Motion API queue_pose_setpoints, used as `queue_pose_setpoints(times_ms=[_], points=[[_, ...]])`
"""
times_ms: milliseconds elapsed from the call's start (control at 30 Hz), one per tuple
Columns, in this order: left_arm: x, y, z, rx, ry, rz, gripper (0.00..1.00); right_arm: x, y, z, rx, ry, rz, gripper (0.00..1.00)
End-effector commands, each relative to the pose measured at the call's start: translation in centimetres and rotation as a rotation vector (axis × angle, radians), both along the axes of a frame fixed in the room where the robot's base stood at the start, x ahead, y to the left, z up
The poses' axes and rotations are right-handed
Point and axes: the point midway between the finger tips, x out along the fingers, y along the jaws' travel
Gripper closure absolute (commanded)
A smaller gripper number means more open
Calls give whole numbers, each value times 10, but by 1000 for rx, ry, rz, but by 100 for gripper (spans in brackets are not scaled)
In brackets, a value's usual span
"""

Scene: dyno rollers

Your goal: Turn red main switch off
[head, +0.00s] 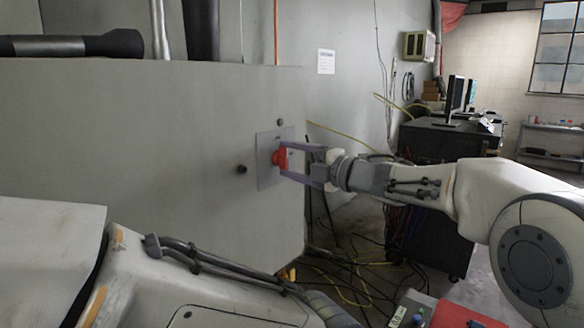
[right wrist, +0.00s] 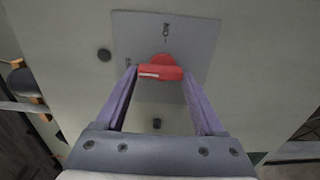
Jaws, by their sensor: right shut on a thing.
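The red main switch (head: 281,160) sits on a grey square plate (head: 264,178) on the side of a large grey cabinet. In the right wrist view, the red handle (right wrist: 160,72) lies crosswise between the fingertips, with the round red base (right wrist: 163,58) just behind it. My right gripper (head: 284,160) is shut on the handle, one finger at each end of it. The same gripper shows in the right wrist view (right wrist: 159,76).
A black knob (head: 241,169) sticks out left of the plate. Yellow and black cables (head: 345,275) lie on the floor right of the cabinet. A dark cart (head: 440,140) with a monitor stands behind my right arm. A red box (head: 455,314) is at the lower right.

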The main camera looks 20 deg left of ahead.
Motion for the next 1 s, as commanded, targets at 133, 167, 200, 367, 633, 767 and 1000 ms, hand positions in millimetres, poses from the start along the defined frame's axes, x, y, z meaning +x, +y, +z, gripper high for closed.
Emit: queue_pose_setpoints(times_ms=[133, 167, 200, 367, 633, 767, 1000], points=[[0, 0, -3, 0, 0, 0, 50, -1, 1, -1, -9, -19, 3, 85], [0, 0, -3, 0, 0, 0, 50, -1, 1, -1, -10, -21, 3, 85], [0, 0, -3, 0, 0, 0, 50, -1, 1, -1, -10, -23, 3, 85], [0, 0, -3, 0, 0, 0, 50, -1, 1, -1, -11, -26, 4, 85], [0, 0, -3, 0, 0, 0, 50, -1, 1, -1, -11, -26, 4, 0], [0, 0, -3, 0, 0, 0, 50, -1, 0, -1, -11, -24, 2, 0], [0, 0, -6, 0, 0, 0, 50, -3, -8, -2, -10, -24, -1, 0]])
